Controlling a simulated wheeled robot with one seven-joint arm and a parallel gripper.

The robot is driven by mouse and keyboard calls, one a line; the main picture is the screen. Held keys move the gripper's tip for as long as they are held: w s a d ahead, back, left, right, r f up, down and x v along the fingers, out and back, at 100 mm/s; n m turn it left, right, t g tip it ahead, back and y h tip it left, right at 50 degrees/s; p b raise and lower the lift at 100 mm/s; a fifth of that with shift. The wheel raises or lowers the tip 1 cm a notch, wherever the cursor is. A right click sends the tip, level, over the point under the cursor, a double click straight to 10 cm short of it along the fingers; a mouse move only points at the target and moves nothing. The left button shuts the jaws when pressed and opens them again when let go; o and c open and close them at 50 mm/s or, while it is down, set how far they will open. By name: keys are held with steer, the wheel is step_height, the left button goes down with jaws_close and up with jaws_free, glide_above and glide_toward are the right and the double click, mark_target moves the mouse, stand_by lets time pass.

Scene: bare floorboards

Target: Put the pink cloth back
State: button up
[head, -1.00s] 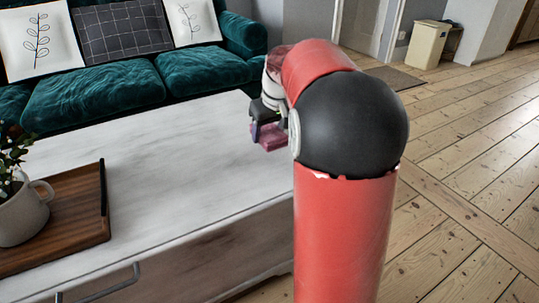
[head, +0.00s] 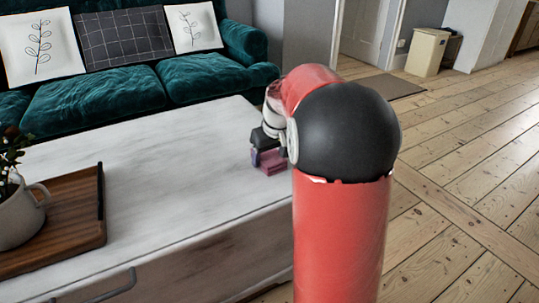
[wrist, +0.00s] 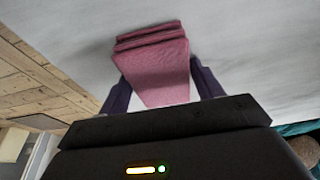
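The pink cloth (head: 273,163) is a folded, layered block at the right end of the white table. It also shows in the wrist view (wrist: 158,70), between the two purple fingers of my gripper (wrist: 160,88), with a finger against each side. My gripper (head: 268,157) points down over the tabletop and is shut on the cloth. The cloth is at or just above the table surface; I cannot tell whether it touches. My red and black arm hides part of the table to the right of it.
The white table (head: 170,150) has clear room left of the cloth. A wooden tray (head: 75,215) with a mug-like planter (head: 20,215) stands at its left. A green sofa (head: 130,90) is behind it. Floorboards lie to the right, with a beige bin (head: 427,52) far back.

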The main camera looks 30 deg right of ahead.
mark_target(276, 161)
steer(key=shift+o, duration=1.4)
steer(key=p+v, duration=0.3)
steer(key=v, duration=0.9)
steer(key=s+a+r+t, duration=0.1)
steer(key=s+a, duration=0.9)
steer(key=s, duration=0.1)
steer(key=s+a+f, duration=0.3)
steer(key=s, duration=0.2)
steer(key=s+a+f+t, duration=0.1)
steer(key=s+a+f, duration=0.1)
steer(key=s, duration=0.4)
steer(key=shift+s+a+f, duration=0.35)
steer(key=shift+a+f, duration=0.05)
